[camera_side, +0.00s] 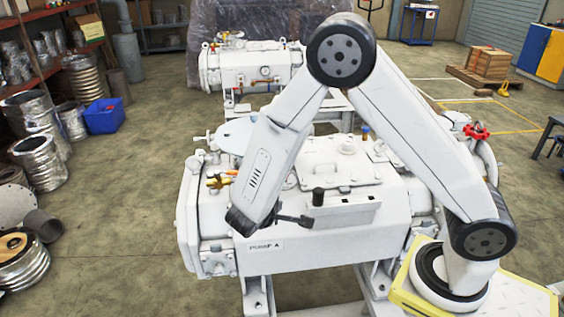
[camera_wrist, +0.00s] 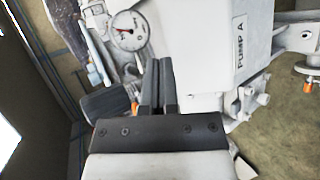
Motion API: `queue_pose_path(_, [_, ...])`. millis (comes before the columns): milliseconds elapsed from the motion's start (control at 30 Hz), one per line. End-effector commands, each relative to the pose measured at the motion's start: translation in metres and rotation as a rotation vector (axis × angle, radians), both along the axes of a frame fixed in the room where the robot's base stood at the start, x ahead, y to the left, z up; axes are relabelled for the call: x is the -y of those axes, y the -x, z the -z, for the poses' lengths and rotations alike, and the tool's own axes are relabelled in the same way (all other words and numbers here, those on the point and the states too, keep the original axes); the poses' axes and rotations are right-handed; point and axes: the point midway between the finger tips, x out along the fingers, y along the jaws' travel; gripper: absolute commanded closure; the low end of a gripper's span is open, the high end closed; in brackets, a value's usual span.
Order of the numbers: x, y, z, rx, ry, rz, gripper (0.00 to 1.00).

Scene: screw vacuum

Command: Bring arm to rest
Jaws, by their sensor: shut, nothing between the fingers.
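My gripper (camera_side: 307,221) is in front of the white pump (camera_side: 330,240) labelled PUMP A, near its upper front edge in the side view. My arm is bent, with its elbow high above the pump. In the wrist view, the two dark fingers (camera_wrist: 158,62) are together with nothing between them. That view also shows the pump's white body (camera_wrist: 205,45), its PUMP A label and a round gauge (camera_wrist: 128,30) beyond the fingers. I cannot tell exactly how far the fingertips are from the pump.
A second white pump (camera_side: 255,65) stands behind. Brass valve fittings (camera_side: 220,181) and a red handwheel (camera_side: 476,131) project from the front pump. A blue bin (camera_side: 104,115) and metal ducts (camera_side: 43,160) lie left. Open floor (camera_side: 130,220) lies left of the pump.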

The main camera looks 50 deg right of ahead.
Motion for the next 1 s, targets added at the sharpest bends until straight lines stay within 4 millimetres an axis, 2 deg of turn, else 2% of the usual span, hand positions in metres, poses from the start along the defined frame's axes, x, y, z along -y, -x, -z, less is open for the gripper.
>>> queue_pose_path(200, [0.012,0.043,-0.008,-0.121,-0.228,0.141,1.0])
queue_pose_path(500, [0.005,0.086,-0.02,-0.15,-0.588,0.252,1.0])
queue_pose_path(800, [-0.008,0.103,-0.041,-0.005,-0.902,0.279,1.0])
queue_pose_path(1000, [-0.009,0.104,-0.054,0.114,-1.01,0.276,1.0])
